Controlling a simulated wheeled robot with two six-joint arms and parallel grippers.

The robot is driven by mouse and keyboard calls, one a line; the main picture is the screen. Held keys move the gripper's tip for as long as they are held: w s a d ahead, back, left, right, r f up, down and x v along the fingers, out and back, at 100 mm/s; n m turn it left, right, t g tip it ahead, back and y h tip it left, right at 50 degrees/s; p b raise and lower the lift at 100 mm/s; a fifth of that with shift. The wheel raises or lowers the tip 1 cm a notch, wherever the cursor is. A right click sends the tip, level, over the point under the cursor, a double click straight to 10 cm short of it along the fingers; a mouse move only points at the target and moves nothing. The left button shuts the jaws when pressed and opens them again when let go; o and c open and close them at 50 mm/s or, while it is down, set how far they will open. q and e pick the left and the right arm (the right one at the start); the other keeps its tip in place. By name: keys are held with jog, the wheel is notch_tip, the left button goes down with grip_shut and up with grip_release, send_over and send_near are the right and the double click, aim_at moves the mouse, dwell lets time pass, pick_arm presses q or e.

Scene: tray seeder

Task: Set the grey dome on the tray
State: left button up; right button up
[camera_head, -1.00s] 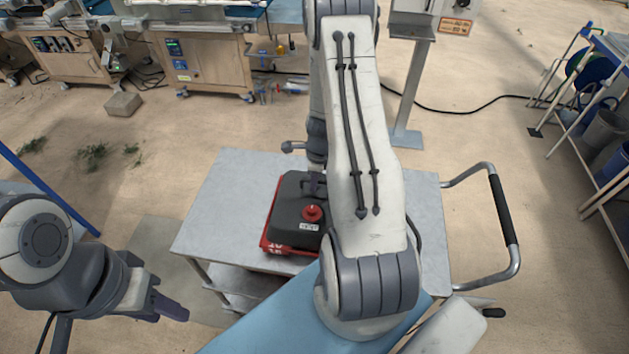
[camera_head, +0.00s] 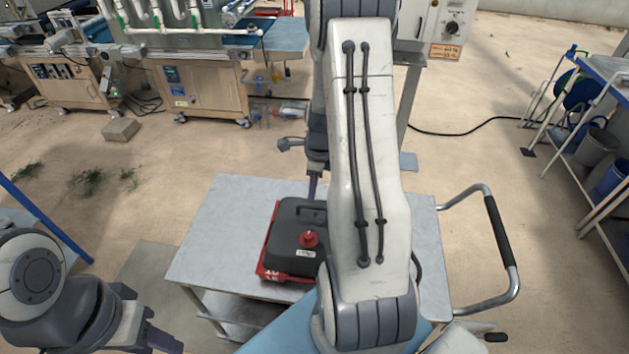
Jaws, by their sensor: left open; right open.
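The grey dome (camera_head: 285,237) is dark, box-like, with a handle and a red knob on top. It sits on the red tray (camera_head: 266,271), whose rim shows along the dome's left and front edges. My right arm hides the dome's right side. My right gripper (camera_head: 313,187) is behind and above the dome's handle, apart from it; it is open and empty, with its fingers seen edge-on. My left gripper (camera_head: 165,343) is at the lower left, open and empty, partly cut off by the bottom edge.
The tray stands on a grey metal cart (camera_head: 215,235) with a push handle (camera_head: 502,240) on the right. The cart top is clear left of the tray. A post stands behind the cart. Wooden machine cabinets (camera_head: 205,92) stand at the back left, shelves with bins at the right.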

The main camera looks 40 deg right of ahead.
jog(key=s+a+r+n, duration=0.1)
jog(key=a+r+n, duration=0.4)
jog(key=a+n, duration=0.45)
jog(key=s+a+r+n, duration=0.1)
jog(key=a+r+n, duration=0.55)
jog(key=a, duration=0.65)
jog(key=s+a+r+n, duration=0.1)
jog(key=s+a+n, duration=0.4)
jog(key=s+n, duration=0.3)
jog(key=s+a+r+n+g, duration=0.1)
jog(key=s+a+r+n, duration=0.1)
jog(key=s+a+n, duration=0.4)
jog(key=s+n, duration=0.2)
jog(key=n, duration=0.3)
jog(key=shift+s+r+y, duration=0.25)
jog(key=shift+r+y, duration=0.05)
jog(key=shift+y, duration=0.1)
notch_tip(320, 180, down, 8)
jog(key=b, duration=0.8)
